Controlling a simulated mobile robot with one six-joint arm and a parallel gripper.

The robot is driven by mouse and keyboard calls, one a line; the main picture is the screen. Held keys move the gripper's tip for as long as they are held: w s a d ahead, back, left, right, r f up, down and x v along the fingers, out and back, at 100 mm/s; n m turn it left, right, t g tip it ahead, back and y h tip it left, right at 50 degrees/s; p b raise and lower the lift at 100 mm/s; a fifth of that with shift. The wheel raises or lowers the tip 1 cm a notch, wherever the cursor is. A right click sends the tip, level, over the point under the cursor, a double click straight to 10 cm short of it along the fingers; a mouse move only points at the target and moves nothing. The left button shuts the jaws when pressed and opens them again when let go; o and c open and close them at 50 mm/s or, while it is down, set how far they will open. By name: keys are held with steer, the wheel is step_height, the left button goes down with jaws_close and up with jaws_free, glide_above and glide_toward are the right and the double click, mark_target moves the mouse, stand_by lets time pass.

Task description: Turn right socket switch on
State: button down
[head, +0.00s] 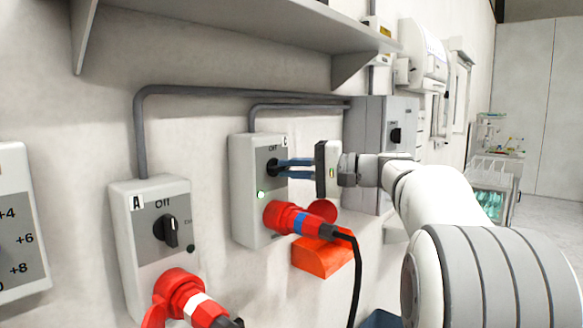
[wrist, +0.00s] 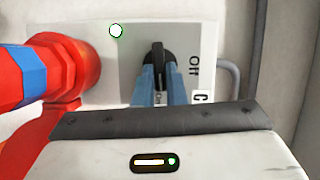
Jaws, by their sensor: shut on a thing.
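The right socket box (head: 243,215) is grey with a red plug in its lower part. Its black rotary switch (wrist: 158,50) shows between my blue fingers in the wrist view, with the word Off to its right. The switch's handle looks upright in that view, not pointing at Off. A green light (head: 261,194) on the box is lit; it also shows bright in the wrist view (wrist: 116,31). My gripper (head: 277,167) is shut on the switch, one finger on each side. The fingers partly hide the switch in the head view.
The left socket box (head: 120,235), marked A, has its own black switch, a dark light and a red plug. A grey cabinet (head: 365,125) stands right of my gripper. A shelf (head: 240,22) juts out above. A black cable (head: 357,275) hangs below.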

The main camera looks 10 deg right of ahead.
steer(key=shift+f+m, duration=0.1)
steer(key=shift+m, duration=0.5)
steer(key=c, duration=1.5)
jaws_free()
steer(key=shift+v, duration=3.9)
steer(key=shift+f, duration=0.1)
